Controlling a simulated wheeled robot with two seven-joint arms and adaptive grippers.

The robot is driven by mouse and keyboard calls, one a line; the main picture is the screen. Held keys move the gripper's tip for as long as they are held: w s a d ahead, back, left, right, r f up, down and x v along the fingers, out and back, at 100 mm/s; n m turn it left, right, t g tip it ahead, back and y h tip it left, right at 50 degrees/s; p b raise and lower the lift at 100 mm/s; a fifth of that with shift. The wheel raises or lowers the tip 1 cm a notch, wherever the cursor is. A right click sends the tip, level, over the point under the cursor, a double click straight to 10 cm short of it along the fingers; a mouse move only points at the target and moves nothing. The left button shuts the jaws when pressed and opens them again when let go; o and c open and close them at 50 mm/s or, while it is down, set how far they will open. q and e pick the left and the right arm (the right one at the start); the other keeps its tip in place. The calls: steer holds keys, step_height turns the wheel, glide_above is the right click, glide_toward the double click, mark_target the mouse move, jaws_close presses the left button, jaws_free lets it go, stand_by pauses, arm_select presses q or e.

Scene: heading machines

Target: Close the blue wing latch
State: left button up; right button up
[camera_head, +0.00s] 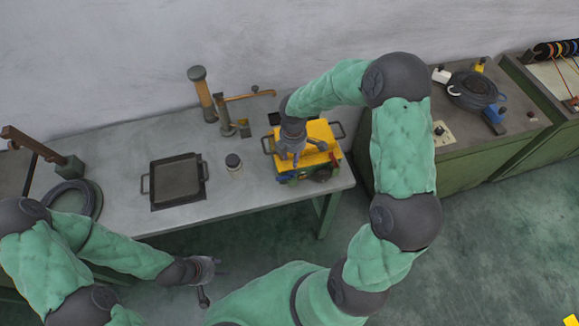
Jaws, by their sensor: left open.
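A blue piece (493,116), which looks like the blue wing latch, sits at the front right of a dark round fixture (470,90) on the right-hand bench. It is too small to tell its exact position. My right gripper (296,154) points down over a yellow box (322,130) on the grey table, well left of the blue piece; its fingers are too small to tell open from shut. My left gripper (210,272) is open and empty in front of the table, low in the view and far from the fixture.
A white piece (441,75) and a yellow piece (480,65) also sit around the fixture. My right arm rises between table and right-hand bench (505,150).

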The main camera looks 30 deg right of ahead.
mark_target(292, 173)
step_height(292, 173, down, 9)
steer(key=shift+a+r, duration=0.1)
steer(key=shift+r, duration=0.05)
stand_by(0.4)
jaws_close()
